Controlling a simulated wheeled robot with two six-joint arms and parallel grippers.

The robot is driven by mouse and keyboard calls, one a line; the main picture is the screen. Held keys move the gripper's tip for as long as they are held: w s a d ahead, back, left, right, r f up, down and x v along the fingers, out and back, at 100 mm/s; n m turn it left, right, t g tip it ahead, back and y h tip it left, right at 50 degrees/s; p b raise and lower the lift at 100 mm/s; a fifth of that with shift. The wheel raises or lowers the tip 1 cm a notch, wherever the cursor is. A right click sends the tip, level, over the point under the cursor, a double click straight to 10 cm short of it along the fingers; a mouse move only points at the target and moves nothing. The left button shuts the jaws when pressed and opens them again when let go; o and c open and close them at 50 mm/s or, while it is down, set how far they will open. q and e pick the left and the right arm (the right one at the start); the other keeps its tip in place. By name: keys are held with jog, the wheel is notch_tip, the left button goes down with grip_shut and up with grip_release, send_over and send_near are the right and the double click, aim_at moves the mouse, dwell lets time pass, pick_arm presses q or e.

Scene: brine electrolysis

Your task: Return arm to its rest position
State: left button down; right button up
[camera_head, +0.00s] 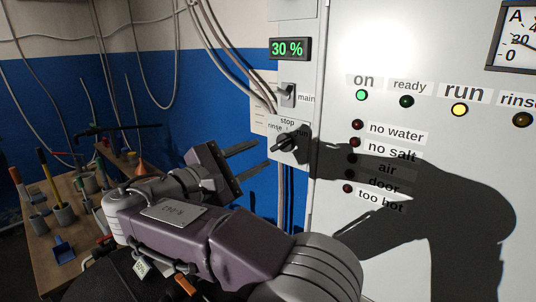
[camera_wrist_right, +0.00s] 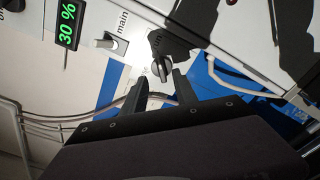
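My right arm reaches across the head view. Its gripper (camera_head: 262,155) is open and empty, with its two fingers apart. It is just left of the dark stop/rinse/run knob (camera_head: 286,143) on the grey cabinet, with a gap between fingertips and knob. In the right wrist view the knob (camera_wrist_right: 160,72) sits just beyond the open fingertips (camera_wrist_right: 160,86), with nothing between them. My left gripper is not in view.
The cabinet (camera_head: 400,60) fills the right side, with a main switch (camera_head: 288,93) and a 30 % display (camera_head: 290,49). The on lamp (camera_head: 362,95) is green and the run lamp (camera_head: 459,109) yellow. A cluttered workbench (camera_head: 40,248) stands left. Cables hang behind.

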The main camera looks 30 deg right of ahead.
jog(key=shift+s+a, duration=0.15)
jog(key=shift+a, duration=0.05)
dwell(0.3)
jog(key=s+d+f+g+y, duration=0.15)
jog(key=f+y, duration=0.25)
jog(key=f, duration=0.9)
jog(key=s+d+f+g+y, duration=0.1)
jog(key=d+f+g+y, duration=0.2)
jog(key=f, duration=1.1)
jog(key=s+a+f+m+y, duration=0.3)
jog(key=s+f+m+y, duration=0.2)
jog(key=f, duration=0.3)
jog(key=s+a+f+m+g+y, duration=0.1)
jog(key=s+a+f+m+y, duration=0.3)
jog(key=s+f+m, duration=0.2)
jog(key=shift+s+a+f+m+y, duration=0.3)
jog(key=shift+f+m+y, duration=0.1)
jog(key=shift+f+m, duration=0.55)
